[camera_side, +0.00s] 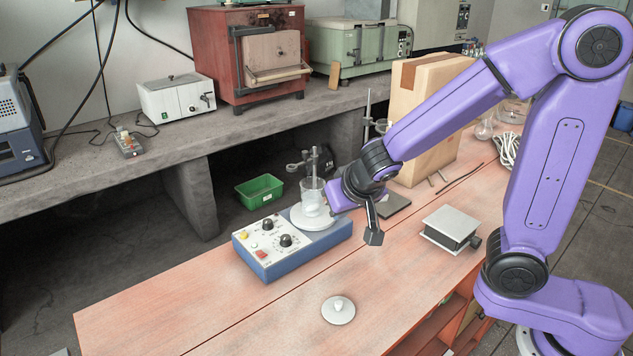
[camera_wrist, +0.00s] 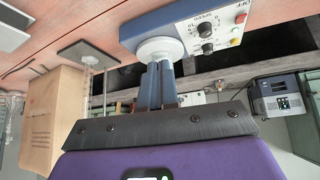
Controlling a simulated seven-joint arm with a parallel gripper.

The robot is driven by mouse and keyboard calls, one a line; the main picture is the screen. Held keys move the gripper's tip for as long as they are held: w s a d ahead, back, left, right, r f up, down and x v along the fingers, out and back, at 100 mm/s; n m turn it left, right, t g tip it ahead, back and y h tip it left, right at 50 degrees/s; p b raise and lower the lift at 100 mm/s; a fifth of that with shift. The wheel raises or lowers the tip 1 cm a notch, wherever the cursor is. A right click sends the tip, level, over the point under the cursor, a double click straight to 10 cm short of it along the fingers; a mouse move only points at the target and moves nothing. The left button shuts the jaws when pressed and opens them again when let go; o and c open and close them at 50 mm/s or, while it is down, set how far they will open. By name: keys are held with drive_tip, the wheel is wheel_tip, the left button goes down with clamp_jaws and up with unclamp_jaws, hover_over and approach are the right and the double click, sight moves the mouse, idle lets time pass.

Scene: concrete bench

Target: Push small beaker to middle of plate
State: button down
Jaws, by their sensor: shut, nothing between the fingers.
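A clear glass beaker (camera_side: 312,198) stands upright on the round white plate (camera_side: 303,224) of a blue stirrer (camera_side: 285,248) in the side view. It covers the rear and middle of the plate; its exact offset is hard to judge. My gripper (camera_side: 329,207) is low at the right of the beaker, partly hidden by my wrist, and I cannot tell whether it touches. In the wrist view my gripper (camera_wrist: 159,68) has its fingers together, pointing at the white plate (camera_wrist: 160,47). The beaker is not clearly distinguishable there.
A metal stand (camera_side: 315,160) rises behind the plate. A dark flat base (camera_side: 394,203), a lab jack (camera_side: 452,228) and a cardboard box (camera_side: 428,130) are to the right. A white disc with a knob (camera_side: 338,310) lies in front.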

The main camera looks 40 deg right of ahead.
hover_over(314, 194)
drive_tip(key=s, duration=0.1)
drive_tip(key=shift+s+a+f, duration=0.2)
drive_tip(key=shift+a+f, duration=0.1)
drive_tip(key=shift+f, duration=0.45)
drive_tip(key=shift+s, duration=0.1)
drive_tip(key=shift+s+a+f, duration=0.1)
drive_tip(key=shift+s, duration=0.25)
